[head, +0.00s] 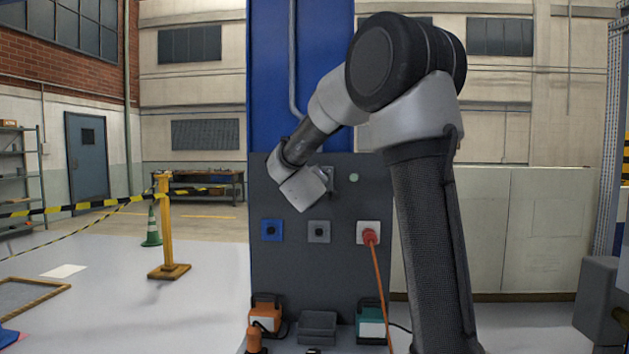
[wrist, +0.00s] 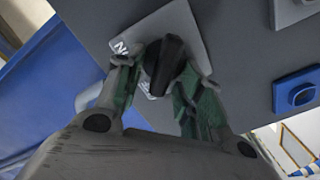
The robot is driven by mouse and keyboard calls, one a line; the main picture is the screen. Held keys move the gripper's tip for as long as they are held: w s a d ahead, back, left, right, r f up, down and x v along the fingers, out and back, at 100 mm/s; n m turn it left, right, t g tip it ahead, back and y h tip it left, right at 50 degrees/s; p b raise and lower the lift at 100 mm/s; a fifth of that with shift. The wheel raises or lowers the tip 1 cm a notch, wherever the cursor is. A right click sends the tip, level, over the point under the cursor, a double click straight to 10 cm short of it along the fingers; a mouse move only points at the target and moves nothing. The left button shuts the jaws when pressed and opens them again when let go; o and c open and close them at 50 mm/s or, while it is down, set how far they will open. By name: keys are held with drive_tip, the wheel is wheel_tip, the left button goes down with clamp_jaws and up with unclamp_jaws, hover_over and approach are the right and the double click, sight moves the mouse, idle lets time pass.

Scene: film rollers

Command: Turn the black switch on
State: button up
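In the wrist view the black switch (wrist: 164,64) is a dark knob on a light grey square plate (wrist: 185,22). White lettering shows on the plate, partly hidden by my gripper. My gripper (wrist: 163,82) straddles the knob, one finger on each side and very close to it. I cannot tell whether both fingers press on it. In the head view my gripper's housing (head: 303,188) is at the upper part of the dark grey panel (head: 285,290), with its fingers hidden. A bit of the switch plate (head: 328,178) shows just right of it.
A blue socket (head: 271,230), a grey socket (head: 319,231) and a red plug (head: 370,237) with an orange cable sit lower on the panel. A pale green round button or lamp (head: 354,177) is right of the switch. Orange (head: 266,316) and teal (head: 371,323) devices stand below.

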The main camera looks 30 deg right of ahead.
clamp_jaws()
drive_tip(key=shift+m, duration=0.3)
drive_tip(key=m, duration=0.3)
drive_tip(key=shift+s+d+r+m, duration=0.15)
drive_tip(key=shift+d+m, duration=0.05)
drive_tip(key=shift+m, duration=0.1)
drive_tip(key=m, duration=0.4)
drive_tip(key=shift+s+d+m, duration=0.15)
drive_tip(key=shift+d+m, duration=0.1)
drive_tip(key=shift+m, duration=0.05)
drive_tip(key=m, duration=0.4)
drive_tip(key=shift+s+d+m, duration=0.2)
drive_tip(key=shift+m, duration=0.1)
drive_tip(key=shift+s+d+f+m, duration=0.1)
drive_tip(key=shift+d+m, duration=0.05)
drive_tip(key=shift+m, duration=0.95)
drive_tip(key=shift+d+f+m, duration=0.1)
drive_tip(key=shift+m, duration=1)
